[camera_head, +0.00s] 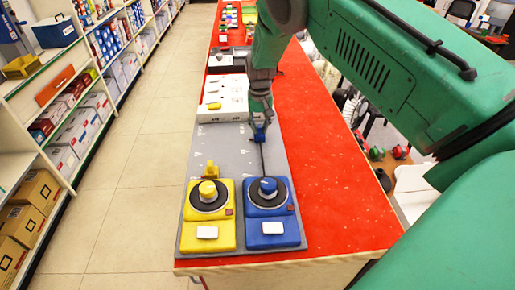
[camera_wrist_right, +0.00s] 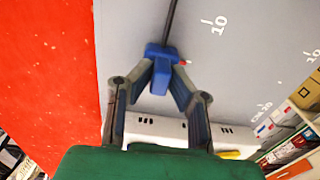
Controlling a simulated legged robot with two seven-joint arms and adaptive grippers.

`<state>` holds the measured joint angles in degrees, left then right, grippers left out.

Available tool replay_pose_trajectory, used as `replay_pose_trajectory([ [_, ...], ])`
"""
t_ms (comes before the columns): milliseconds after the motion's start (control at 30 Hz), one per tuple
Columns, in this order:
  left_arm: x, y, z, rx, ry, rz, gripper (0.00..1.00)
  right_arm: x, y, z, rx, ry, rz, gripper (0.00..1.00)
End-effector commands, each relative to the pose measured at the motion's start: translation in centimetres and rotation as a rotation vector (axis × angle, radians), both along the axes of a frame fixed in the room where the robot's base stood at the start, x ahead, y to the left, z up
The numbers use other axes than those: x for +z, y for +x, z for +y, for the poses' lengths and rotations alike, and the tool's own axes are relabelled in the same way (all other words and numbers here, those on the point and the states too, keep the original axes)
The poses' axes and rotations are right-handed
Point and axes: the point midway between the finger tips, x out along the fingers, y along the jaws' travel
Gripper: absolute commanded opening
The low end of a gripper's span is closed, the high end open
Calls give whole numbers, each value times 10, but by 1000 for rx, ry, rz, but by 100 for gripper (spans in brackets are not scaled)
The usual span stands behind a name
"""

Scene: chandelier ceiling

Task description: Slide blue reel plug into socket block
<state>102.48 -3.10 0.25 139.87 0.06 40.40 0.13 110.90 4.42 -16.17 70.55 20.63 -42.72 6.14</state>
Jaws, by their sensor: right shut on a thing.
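My right gripper (camera_head: 260,128) is shut on the blue plug (camera_head: 259,135), held over the grey mat near the front of the white socket block (camera_head: 222,98). The wrist view shows the blue plug (camera_wrist_right: 162,68) between both fingertips (camera_wrist_right: 163,80), with the white socket block (camera_wrist_right: 155,128) beyond it. A dark cable (camera_head: 262,160) runs from the plug to the blue reel (camera_head: 267,190). The plug looks apart from the block; the exact gap is hard to judge. My left gripper is not in view.
The yellow reel (camera_head: 208,194) and a yellow plug (camera_head: 211,168) stand left of the blue reel on the grey mat (camera_head: 230,150). A yellow piece (camera_head: 214,106) is at the socket block. The red table (camera_head: 330,190) is clear right of the mat. Shelves (camera_head: 75,120) line the left.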

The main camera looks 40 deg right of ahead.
Motion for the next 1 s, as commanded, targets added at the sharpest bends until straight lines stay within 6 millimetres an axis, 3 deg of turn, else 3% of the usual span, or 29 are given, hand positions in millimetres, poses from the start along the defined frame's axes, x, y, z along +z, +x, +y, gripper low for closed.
replay_pose_trajectory([
  [100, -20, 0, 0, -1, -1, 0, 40, -2, 23, -12, 0, -5, -9, 0],
  [500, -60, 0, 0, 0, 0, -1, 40, -2, 63, -38, 0, -7, -3, 0],
  [1000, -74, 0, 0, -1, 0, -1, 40, 3, 82, -49, 1, -9, -7, 0],
])
